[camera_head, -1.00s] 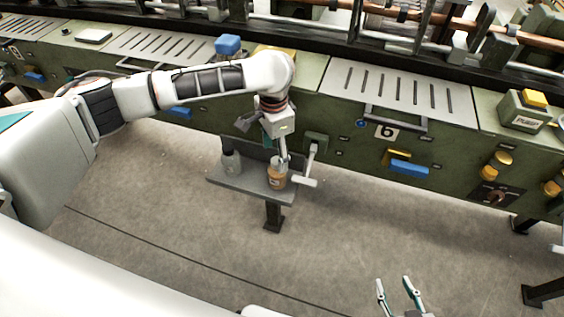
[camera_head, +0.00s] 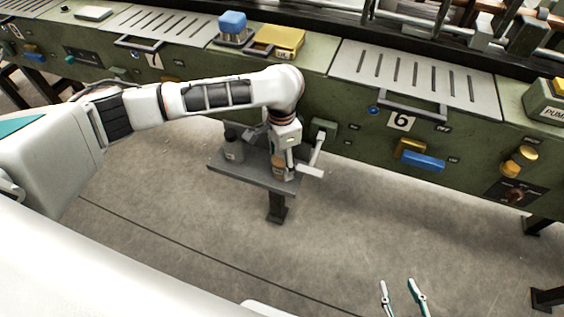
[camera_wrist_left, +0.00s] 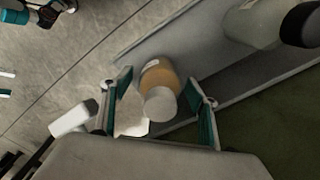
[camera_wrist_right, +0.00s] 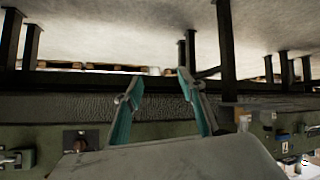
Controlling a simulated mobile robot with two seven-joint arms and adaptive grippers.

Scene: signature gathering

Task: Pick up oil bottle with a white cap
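The amber oil bottle with a white cap stands on a small grey shelf (camera_head: 228,171). In the left wrist view its white cap (camera_wrist_left: 160,104) and amber body (camera_wrist_left: 158,76) show between the fingers of my left gripper (camera_wrist_left: 160,92). The fingers are open, one on each side of the bottle, with gaps visible. In the head view the gripper (camera_head: 280,158) covers most of the bottle (camera_head: 279,171). My right gripper (camera_head: 403,288) is open and empty, low in the head view; its spread fingers also show in the right wrist view (camera_wrist_right: 157,86).
A grey bottle with a black cap (camera_head: 233,149) stands at the left of the same shelf; it also shows in the left wrist view (camera_wrist_left: 255,24). A crank handle (camera_head: 316,155) sits just right of my left gripper. The green machine (camera_head: 348,120) rises behind.

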